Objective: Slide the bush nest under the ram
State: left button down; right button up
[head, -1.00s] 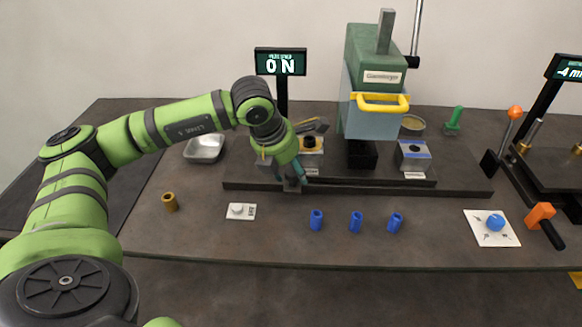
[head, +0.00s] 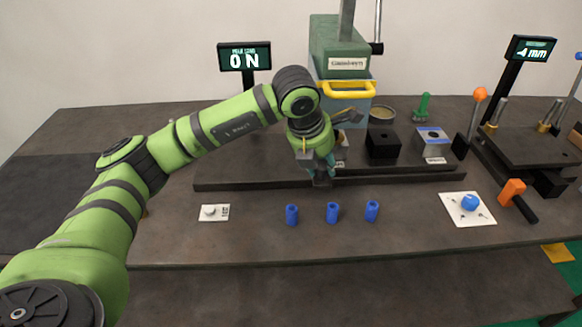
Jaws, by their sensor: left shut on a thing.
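My left gripper (head: 321,173) is shut at the front of the rail (head: 240,184), on what looks like the dark handle of the slide; its fingers hide most of it. The slide carries a row of blocks: a nest (head: 342,151) mostly hidden behind my gripper, a plain black block (head: 383,144), and a grey block with a blue top (head: 432,144). The labels are too small to read. The hidden nest stands roughly below the green press head (head: 340,60) with its yellow handle (head: 347,90); exact alignment cannot be seen. My right gripper is not in view.
A lever with an orange ball (head: 480,94) stands right. The force display (head: 244,60) reads 0 N.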

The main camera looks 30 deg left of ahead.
pick_arm(q)
jog(key=shift+w+d+r, duration=0.25)
jog(key=shift+w+d, duration=0.05)
jog(key=shift+w, duration=0.05)
jog(key=shift+r, duration=0.15)
jog(key=c, duration=0.9)
grip_release()
jog(key=shift+o, duration=0.4)
jog(key=shift+w+d, duration=0.15)
jog(key=shift+d, duration=0.05)
jog(key=shift+f, duration=0.2)
jog(key=shift+a, duration=0.1)
jog(key=shift+s, duration=0.2)
